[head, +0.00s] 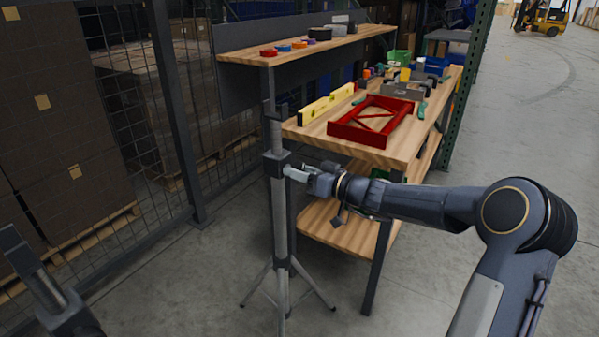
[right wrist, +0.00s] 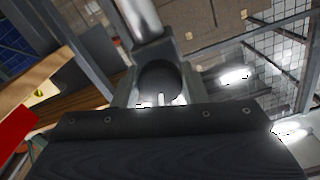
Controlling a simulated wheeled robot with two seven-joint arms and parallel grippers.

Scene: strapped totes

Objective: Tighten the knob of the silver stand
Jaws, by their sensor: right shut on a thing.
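The silver stand (head: 279,225) is an upright tripod pole left of the workbench, with a dark collar (head: 275,163) at mid height. My right gripper (head: 291,173) reaches in from the right and is shut at the collar's side, on the knob. In the right wrist view the round dark knob (right wrist: 160,80) sits between my fingers, in front of the collar, with the silver tube (right wrist: 141,18) beyond it. The fingers hide part of the knob. Part of my left gripper (head: 38,276) shows at the lower left edge; its jaw gap cannot be made out.
A wooden workbench (head: 385,156) stands right behind the stand, holding a red frame (head: 345,132), a yellow level (head: 326,104) and several small items. A mesh fence (head: 135,110) with stacked boxes is on the left. The stand's legs spread over the concrete floor.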

